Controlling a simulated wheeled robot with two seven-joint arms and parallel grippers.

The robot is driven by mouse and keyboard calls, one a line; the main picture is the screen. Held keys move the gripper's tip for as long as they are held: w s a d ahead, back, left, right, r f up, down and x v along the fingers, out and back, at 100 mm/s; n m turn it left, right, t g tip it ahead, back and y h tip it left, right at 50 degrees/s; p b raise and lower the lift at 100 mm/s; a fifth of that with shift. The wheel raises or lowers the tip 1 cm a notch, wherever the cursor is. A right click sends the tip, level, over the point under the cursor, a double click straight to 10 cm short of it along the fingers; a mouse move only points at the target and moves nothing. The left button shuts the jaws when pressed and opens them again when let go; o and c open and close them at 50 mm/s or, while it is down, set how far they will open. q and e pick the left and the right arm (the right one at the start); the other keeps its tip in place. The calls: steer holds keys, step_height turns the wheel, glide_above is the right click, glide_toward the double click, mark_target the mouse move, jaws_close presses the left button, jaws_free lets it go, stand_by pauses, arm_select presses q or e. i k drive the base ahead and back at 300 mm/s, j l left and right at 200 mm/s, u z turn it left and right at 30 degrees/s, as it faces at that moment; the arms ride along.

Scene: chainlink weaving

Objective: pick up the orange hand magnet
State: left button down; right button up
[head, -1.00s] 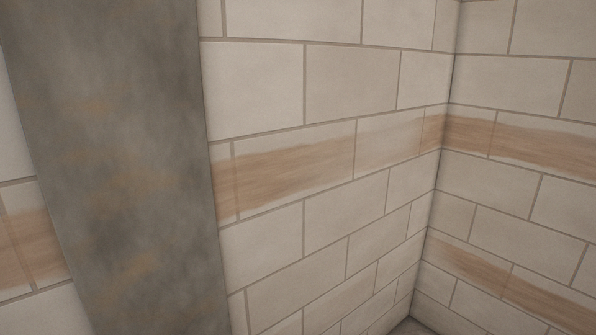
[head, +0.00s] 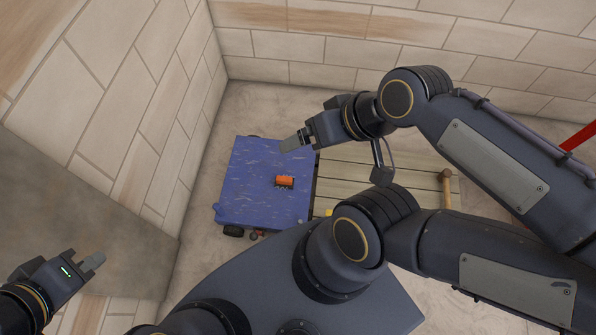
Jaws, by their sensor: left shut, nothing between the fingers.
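The orange hand magnet (head: 286,181) is a small orange piece with dark parts. It lies on top of a blue, scuffed platform with wheels (head: 245,205), right of its middle. My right gripper (head: 290,143) is above and beyond the magnet in the picture, apart from it; its fingers show from the side and I cannot tell their opening. My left gripper (head: 94,262) is at the lower left, far from the magnet, shut and empty.
A slatted wooden surface (head: 345,178) stands right of the blue platform, with a wooden post (head: 446,188). Tiled walls (head: 330,45) close off the back and left. A grey pillar (head: 80,215) stands near my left gripper. Bare floor (head: 262,105) shows behind the platform.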

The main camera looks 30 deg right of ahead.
mark_target(284, 181)
steer(key=k+z, duration=0.15)
steer(key=z, duration=0.7)
steer(key=l+u, duration=0.1)
steer(key=u, duration=0.3)
steer(key=l+u, duration=0.15)
steer(key=u, duration=0.25)
steer(key=l+u, duration=0.15)
steer(key=u, duration=0.25)
steer(key=l+u, duration=0.1)
steer(key=u, duration=0.3)
